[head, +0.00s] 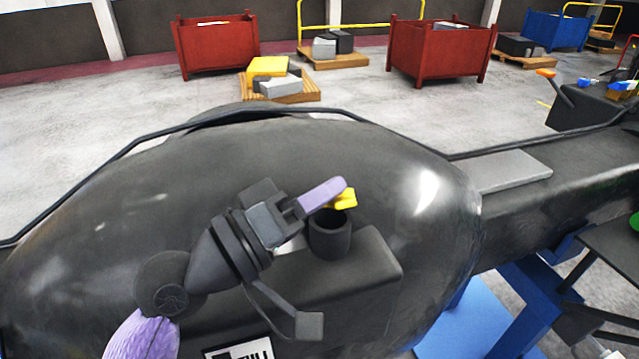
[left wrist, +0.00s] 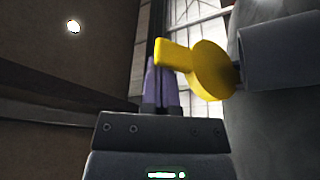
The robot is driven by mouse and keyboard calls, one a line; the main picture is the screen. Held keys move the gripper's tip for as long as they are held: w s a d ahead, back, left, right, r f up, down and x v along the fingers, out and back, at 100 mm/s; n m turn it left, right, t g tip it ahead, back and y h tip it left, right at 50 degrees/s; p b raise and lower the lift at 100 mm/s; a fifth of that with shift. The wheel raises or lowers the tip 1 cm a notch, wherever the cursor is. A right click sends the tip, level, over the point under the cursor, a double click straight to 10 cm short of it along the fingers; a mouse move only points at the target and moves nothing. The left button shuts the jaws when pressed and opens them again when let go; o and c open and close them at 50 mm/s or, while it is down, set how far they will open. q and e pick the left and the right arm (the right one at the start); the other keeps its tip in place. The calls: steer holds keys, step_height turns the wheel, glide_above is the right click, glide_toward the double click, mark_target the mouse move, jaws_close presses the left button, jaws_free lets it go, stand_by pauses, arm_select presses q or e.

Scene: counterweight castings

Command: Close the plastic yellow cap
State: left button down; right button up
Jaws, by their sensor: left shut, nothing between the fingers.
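The yellow cap (head: 344,199) stands raised at the far side of a dark round filler neck (head: 330,238), whose dark opening shows. In the left wrist view the cap (left wrist: 212,72) is a yellow disc with a flat tab, beside the grey neck (left wrist: 282,50). My left gripper (head: 342,186) has purple fingers, shut and empty, just above the cap in the head view. In the left wrist view its fingers (left wrist: 162,75) are close beside the tab; I cannot tell whether they touch. My right gripper is not in view.
The neck rises from a block on a large dark rounded casting (head: 420,190). A black cable (head: 130,150) runs over it. Red bins (head: 440,52) and loaded pallets (head: 285,90) stand farther back on open floor. A blue frame (head: 520,285) is at the lower right.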

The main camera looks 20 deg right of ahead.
arm_select(q)
steer(key=shift+s+f+b, duration=0.35)
steer(key=shift+s+f, duration=0.2)
steer(key=shift+f, duration=0.3)
steer(key=shift+s+f+b, duration=0.2)
steer(key=shift+f+b, duration=0.05)
steer(key=shift+f, duration=0.2)
steer(key=shift+s+f+b, duration=0.2)
steer(key=shift+f, duration=0.25)
